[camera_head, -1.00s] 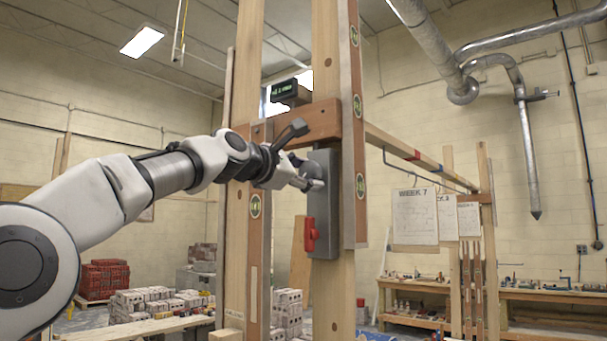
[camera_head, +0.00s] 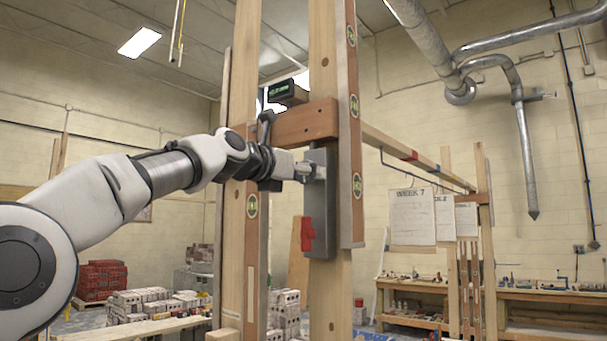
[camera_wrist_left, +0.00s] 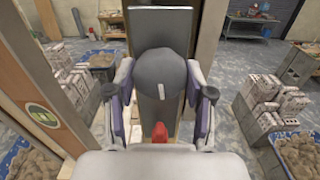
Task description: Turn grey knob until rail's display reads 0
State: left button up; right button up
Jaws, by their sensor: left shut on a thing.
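In the head view my left gripper (camera_head: 306,171) reaches the grey box (camera_head: 320,232) on the wooden post, and the knob is mostly hidden by the fingers. The rail (camera_head: 306,122) is a brown crosspiece between the posts. Its small dark display (camera_head: 281,88) has green characters too small to read. My right gripper is not in view.
A red handle (camera_head: 308,233) sits low on the grey box. Wooden posts (camera_head: 240,240) with green level badges stand close on both sides of my wrist. Paper sheets (camera_head: 412,217) hang at the right. Block stacks (camera_head: 140,302) stand behind on the floor.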

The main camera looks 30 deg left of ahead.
pick_arm(q)
jog(key=shift+r+n, duration=0.2)
jog(key=shift+n, duration=0.6)
jog(key=o, duration=1.1)
jog(key=shift+o, duration=0.4)
jog(key=shift+w+f, duration=0.15)
jog(key=shift+f, duration=0.05)
